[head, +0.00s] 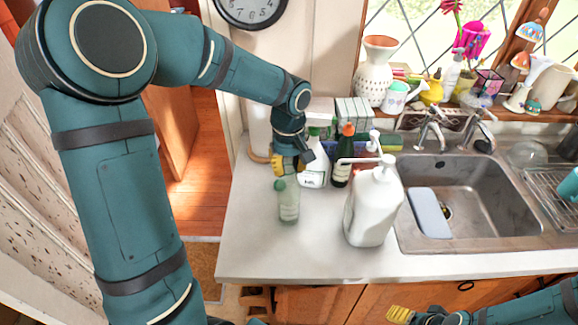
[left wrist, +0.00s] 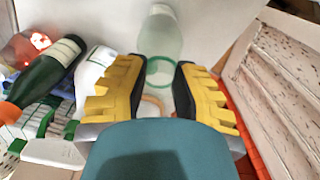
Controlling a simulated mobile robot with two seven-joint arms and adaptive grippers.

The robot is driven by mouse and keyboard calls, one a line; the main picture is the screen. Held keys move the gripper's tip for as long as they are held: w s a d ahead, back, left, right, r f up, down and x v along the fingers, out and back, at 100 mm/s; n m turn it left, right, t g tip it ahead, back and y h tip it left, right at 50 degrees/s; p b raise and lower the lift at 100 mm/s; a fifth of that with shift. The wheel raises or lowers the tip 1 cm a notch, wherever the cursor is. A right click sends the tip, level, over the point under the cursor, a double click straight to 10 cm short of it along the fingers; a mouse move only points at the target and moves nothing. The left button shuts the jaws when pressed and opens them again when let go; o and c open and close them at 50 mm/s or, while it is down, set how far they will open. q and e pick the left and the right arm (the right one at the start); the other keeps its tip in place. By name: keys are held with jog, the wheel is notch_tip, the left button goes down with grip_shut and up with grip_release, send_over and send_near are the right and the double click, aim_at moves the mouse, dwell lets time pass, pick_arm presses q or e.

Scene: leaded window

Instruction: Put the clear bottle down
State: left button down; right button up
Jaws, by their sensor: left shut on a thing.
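The clear bottle (head: 289,207), pale and see-through with a green cap, is roughly upright over the left part of the white counter (head: 262,262). I cannot tell whether its base touches the counter. My left gripper (head: 288,165) is at its top end and shut on it. In the left wrist view the bottle (left wrist: 161,38) extends away beyond the yellow fingertips (left wrist: 160,82), with a green ring near them. My right gripper (head: 400,313) shows only partly at the bottom edge, low in front of the counter; its jaw state is unclear.
A large white pump bottle (head: 373,207) stands to the right. A white spray bottle (head: 315,165) and a dark green bottle (head: 342,160) stand just behind. The sink (head: 472,185) lies further right. The counter's front left is clear.

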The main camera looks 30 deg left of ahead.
pick_arm(q)
jog(key=shift+f, duration=0.15)
jog(key=shift+f, duration=0.1)
jog(key=c, duration=0.9)
grip_release()
jog(key=shift+o, duration=0.2)
